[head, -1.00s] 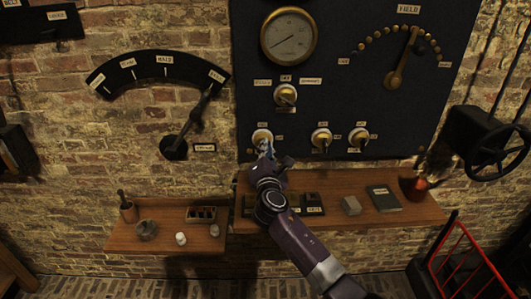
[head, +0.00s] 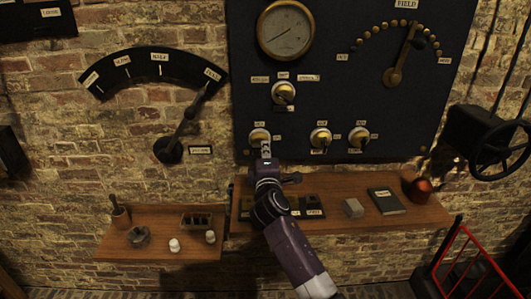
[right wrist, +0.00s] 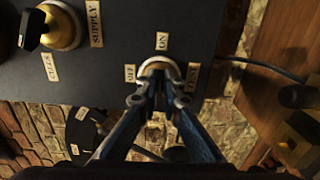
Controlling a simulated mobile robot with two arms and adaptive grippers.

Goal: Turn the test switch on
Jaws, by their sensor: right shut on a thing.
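The test switch is a small brass-based knob on the lower left of the black panel (head: 345,60). Its brass base (head: 259,135) shows just above my right gripper (head: 265,149). In the right wrist view, the test switch (right wrist: 157,66) has an ON label (right wrist: 162,41) above it, an OFF label (right wrist: 130,72) at its left and a TEST label (right wrist: 193,77) at its right. My right gripper's blue fingers (right wrist: 160,88) are shut around the knob, hiding its handle, so I cannot tell its exact angle. My left gripper is out of view.
Other knobs sit near: one above (head: 284,93) and two to the right (head: 320,138). A large lever (head: 186,130) stands on the wall at the left.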

